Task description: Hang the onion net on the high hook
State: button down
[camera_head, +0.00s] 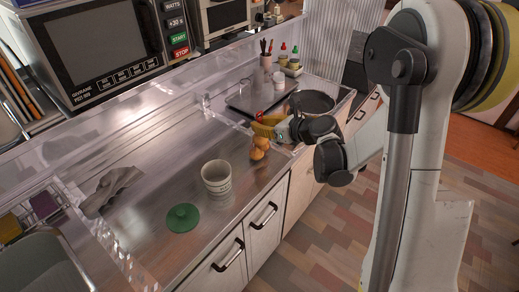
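The onion net (259,148), a small cluster of orange-brown onions, is near the front edge of the steel counter, right of the white cup. My gripper (276,129) is at the end of my arm, just above and right of the onions. It is small in view and partly hidden by my own wrist, so I cannot tell whether its fingers are open, or whether they touch the net. A yellow shape (262,130) shows right at the gripper's tip; I cannot tell what it is. I cannot make out the high hook in this view.
A white ribbed cup (216,180) and a green round lid (183,217) stand on the counter left of the onions. A grey cloth (111,188) lies farther left. A dark pan (312,102) and a tray (247,98) are behind my gripper. A microwave (98,52) stands above the counter's back.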

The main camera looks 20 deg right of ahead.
aim_at(260, 112)
dwell(0.4)
jog(key=shift+r+p, duration=1.15)
jog(key=shift+r, duration=0.75)
jog(key=shift+s+d+r, duration=0.1)
jog(key=shift+d+r, duration=0.05)
jog(key=shift+r, duration=0.15)
jog(key=s+d+r+p, duration=0.4)
jog(key=s+d+r, duration=0.2)
jog(key=d, duration=0.3)
jog(key=shift+d+r, duration=0.25)
jog(key=shift+r, duration=0.05)
